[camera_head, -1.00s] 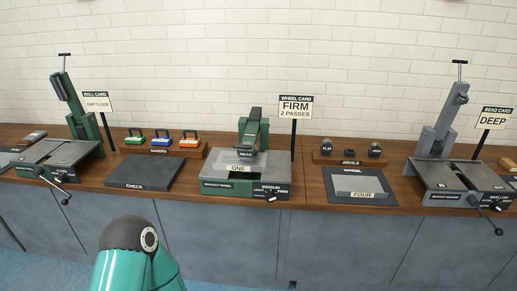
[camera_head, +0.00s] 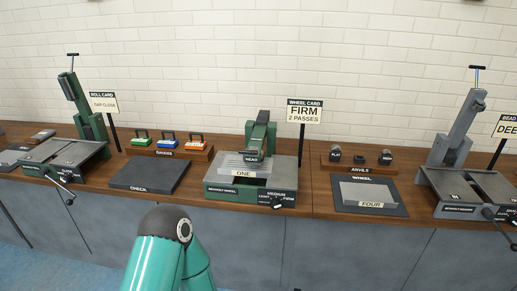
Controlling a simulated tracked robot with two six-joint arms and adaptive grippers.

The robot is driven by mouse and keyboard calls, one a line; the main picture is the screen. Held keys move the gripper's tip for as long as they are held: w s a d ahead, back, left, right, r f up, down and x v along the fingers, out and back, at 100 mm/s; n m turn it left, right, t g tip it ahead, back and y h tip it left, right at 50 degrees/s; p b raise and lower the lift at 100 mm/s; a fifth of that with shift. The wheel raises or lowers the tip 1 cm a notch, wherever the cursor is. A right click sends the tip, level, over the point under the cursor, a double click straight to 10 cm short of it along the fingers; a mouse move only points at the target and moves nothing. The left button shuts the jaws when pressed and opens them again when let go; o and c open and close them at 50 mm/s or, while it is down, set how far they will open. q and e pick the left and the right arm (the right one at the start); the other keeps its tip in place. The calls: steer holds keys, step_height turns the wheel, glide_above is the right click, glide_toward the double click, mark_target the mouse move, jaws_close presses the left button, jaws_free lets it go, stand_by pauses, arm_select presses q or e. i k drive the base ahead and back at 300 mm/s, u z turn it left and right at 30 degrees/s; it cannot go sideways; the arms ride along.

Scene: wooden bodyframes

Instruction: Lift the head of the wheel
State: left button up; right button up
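The wheel machine (camera_head: 222,188) is a green and grey unit at the middle of the bench. Its green head (camera_head: 259,140), labelled HEAD, stands at the back over a grey plate marked ONE (camera_head: 240,164). The head's front end looks low over the plate; whether it touches cannot be told. A knob (camera_head: 277,201) on the front panel sits by a scale with MEDIUM readable. The wheel card (camera_head: 304,112) reads FIRM, 2 PASSES. Neither of my grippers is in view; only a teal arm link of mine shows at the bottom.
A dark CHECK mat (camera_head: 150,175) and colored gauges (camera_head: 168,139) lie left of the machine. To the right are the anvils (camera_head: 360,159) and a WHEEL mat (camera_head: 396,209) with plate FOUR (camera_head: 365,193). Roll (camera_head: 88,110) and bead (camera_head: 459,125) machines flank them.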

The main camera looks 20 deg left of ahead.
mark_target(254, 156)
steer(key=i, duration=0.85)
steer(key=u, duration=0.05)
